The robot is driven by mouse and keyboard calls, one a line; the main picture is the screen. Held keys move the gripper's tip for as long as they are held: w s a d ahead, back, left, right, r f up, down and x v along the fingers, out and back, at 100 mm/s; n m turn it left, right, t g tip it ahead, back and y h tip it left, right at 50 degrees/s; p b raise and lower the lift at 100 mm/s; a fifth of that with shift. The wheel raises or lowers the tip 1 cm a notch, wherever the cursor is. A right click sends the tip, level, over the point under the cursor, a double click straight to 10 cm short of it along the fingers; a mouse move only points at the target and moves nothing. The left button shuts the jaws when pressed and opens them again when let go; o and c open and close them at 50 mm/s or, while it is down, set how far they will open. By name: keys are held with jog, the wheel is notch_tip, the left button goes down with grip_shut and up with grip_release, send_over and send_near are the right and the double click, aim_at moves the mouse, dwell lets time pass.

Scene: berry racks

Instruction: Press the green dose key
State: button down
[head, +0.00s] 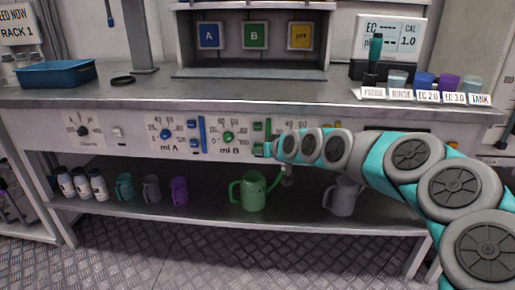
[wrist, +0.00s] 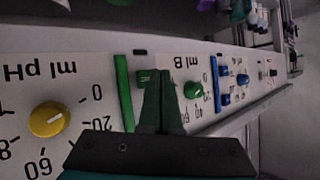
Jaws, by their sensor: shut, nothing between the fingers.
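The ml B section of the front panel has a green knob (head: 228,137), two small green keys (head: 257,127) and an upright green bar beside them. The knob also shows in the wrist view (wrist: 193,90), as does the green bar (wrist: 124,92). One green key (wrist: 145,76) shows there, partly behind the fingers; the other seems hidden by them.
Blue keys, a blue bar and a blue knob (head: 165,133) sit left on the panel. A yellow knob (wrist: 47,119) is on the other side. Below, the shelf holds a green jug (head: 249,191), cups and bottles. The counter above has a blue tray (head: 56,73) and labelled cups.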

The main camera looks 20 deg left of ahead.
jog(key=shift+w+a, duration=0.1)
jog(key=shift+w, duration=0.2)
jog(key=shift+w+a, duration=0.1)
jog(key=shift+w, duration=0.3)
dwell(0.7)
dwell(0.4)
jog(key=shift+s+d, duration=0.2)
jog(key=shift+s, duration=0.65)
jog(key=s+b, duration=0.1)
jog(key=s, duration=0.1)
jog(key=s+d+b, duration=0.1)
jog(key=s, duration=0.1)
jog(key=shift+s+d, duration=0.1)
jog(key=shift+s, duration=0.3)
dwell(0.4)
